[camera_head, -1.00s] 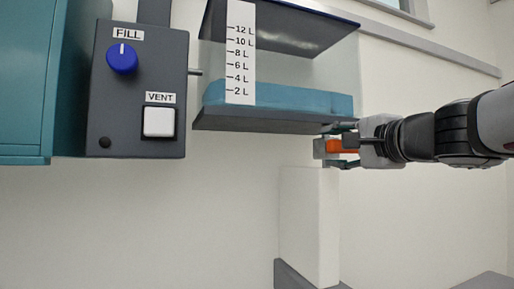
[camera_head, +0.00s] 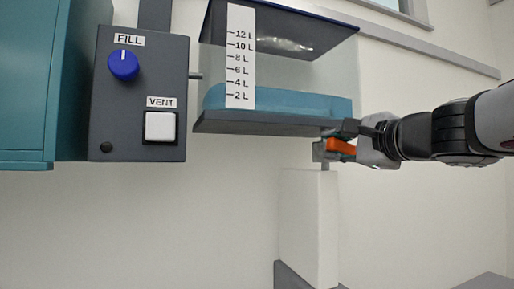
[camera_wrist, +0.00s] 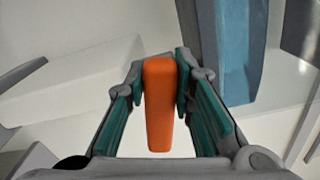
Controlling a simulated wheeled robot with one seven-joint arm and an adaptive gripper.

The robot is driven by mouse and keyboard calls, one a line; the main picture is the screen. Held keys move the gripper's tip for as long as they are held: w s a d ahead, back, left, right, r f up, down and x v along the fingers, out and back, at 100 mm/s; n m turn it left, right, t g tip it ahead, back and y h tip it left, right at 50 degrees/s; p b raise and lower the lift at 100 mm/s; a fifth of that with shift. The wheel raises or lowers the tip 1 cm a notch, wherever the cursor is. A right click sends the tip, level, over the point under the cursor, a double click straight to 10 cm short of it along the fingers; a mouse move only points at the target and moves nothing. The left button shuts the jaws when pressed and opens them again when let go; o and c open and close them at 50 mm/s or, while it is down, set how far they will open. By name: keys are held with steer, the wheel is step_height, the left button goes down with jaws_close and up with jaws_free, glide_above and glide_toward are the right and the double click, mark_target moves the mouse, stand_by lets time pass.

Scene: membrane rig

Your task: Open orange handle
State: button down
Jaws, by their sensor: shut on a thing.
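The orange handle (camera_head: 341,147) sits on a grey valve body (camera_head: 323,150) under the right end of the clear tank. In the head view it slants a little, its right end lower. My gripper (camera_head: 347,138) reaches in from the right and is shut on the handle. In the wrist view the orange handle (camera_wrist: 160,100) stands between the two teal-padded fingers of my gripper (camera_wrist: 161,80), with a finger on each side of it. The far end of the handle and its pivot are hidden in the wrist view.
The tank (camera_head: 270,122) holds blue-teal liquid (camera_head: 290,103) and bears a litre scale (camera_head: 240,70). A white column (camera_head: 308,225) stands below the valve. A grey panel (camera_head: 120,105) has a blue FILL knob (camera_head: 124,65) and a white VENT button (camera_head: 159,127). Wall space below is free.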

mark_target(348, 143)
steer(key=m, duration=0.2)
steer(key=r+m+p, duration=0.1)
steer(key=shift+d+m, duration=0.2)
steer(key=shift+m, duration=0.2)
steer(key=m, duration=0.1)
steer(key=m+p, duration=0.1)
steer(key=m, duration=0.1)
steer(key=shift+w+d+r+m+p, duration=0.15)
steer(key=shift+d+r+m+p, duration=0.15)
steer(key=shift+d+r+p, duration=0.1)
steer(key=m, duration=0.1)
steer(key=m+p, duration=0.1)
steer(key=m, duration=0.1)
steer(key=shift+w+d+r+m+p, duration=0.15)
steer(key=shift+d+r+m+p, duration=0.15)
steer(key=shift+d, duration=0.1)
steer(key=shift+w+d+m+p, duration=0.1)
steer(key=shift+d+m+p, duration=0.25)
steer(key=shift+m, duration=0.5)
steer(key=shift+w+d+m+p, duration=0.1)
steer(key=shift+m+p, duration=0.3)
steer(key=shift+m, duration=0.45)
steer(key=c, duration=1.4)
jaws_free()
steer(key=shift+o, duration=0.2)
